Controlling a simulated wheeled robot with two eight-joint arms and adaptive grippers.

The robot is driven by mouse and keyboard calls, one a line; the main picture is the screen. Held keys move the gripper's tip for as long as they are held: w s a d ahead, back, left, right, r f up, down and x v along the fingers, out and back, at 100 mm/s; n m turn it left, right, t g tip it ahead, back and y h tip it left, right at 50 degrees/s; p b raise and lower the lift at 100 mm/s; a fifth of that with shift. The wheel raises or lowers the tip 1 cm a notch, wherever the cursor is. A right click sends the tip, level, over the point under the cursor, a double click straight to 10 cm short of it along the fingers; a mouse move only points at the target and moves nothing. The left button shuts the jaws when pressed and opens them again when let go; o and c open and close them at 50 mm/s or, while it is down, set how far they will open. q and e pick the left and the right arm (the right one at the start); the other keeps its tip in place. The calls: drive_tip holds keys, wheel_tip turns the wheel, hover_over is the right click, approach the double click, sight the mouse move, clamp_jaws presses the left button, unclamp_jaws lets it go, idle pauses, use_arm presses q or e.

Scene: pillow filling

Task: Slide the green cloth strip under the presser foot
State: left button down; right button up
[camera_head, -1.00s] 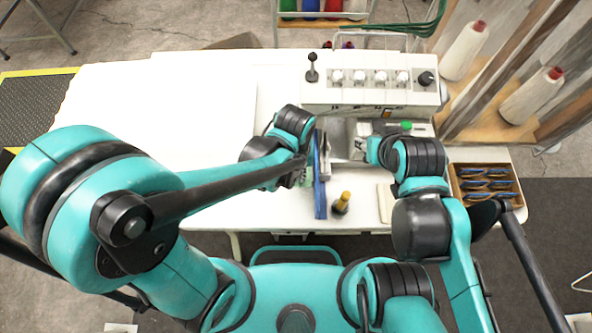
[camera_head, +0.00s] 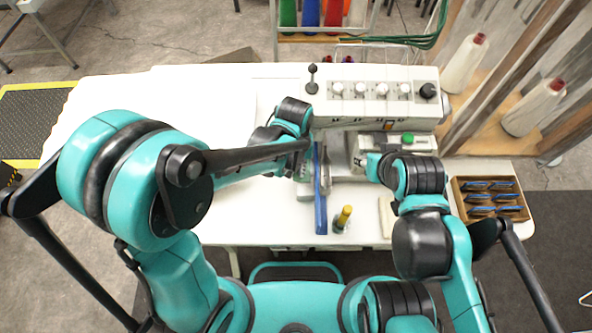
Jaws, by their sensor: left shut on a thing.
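The sewing machine (camera_head: 372,97) is a white block with several knobs at the back of the white table. Its presser foot is too small and covered to make out. My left gripper (camera_head: 304,170) is at the machine's front left, beside a long blue bar, and is shut on the green cloth strip. The strip is almost wholly hidden by the gripper and arm, so I cannot tell how it lies against the foot. My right gripper (camera_head: 363,166) is at the right of the machine's front, by a grey metal part; its fingers are too small to read.
The blue bar (camera_head: 321,205) lies just right of my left gripper. A small yellow-topped bottle (camera_head: 342,218) stands at the table's front. A wooden tray of blue-and-dark items (camera_head: 490,198) is at the right. The white table's left side (camera_head: 130,120) is clear.

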use_arm(q)
drive_tip(key=c, duration=1.4)
unclamp_jaws()
wheel_tip(320, 180, up, 12)
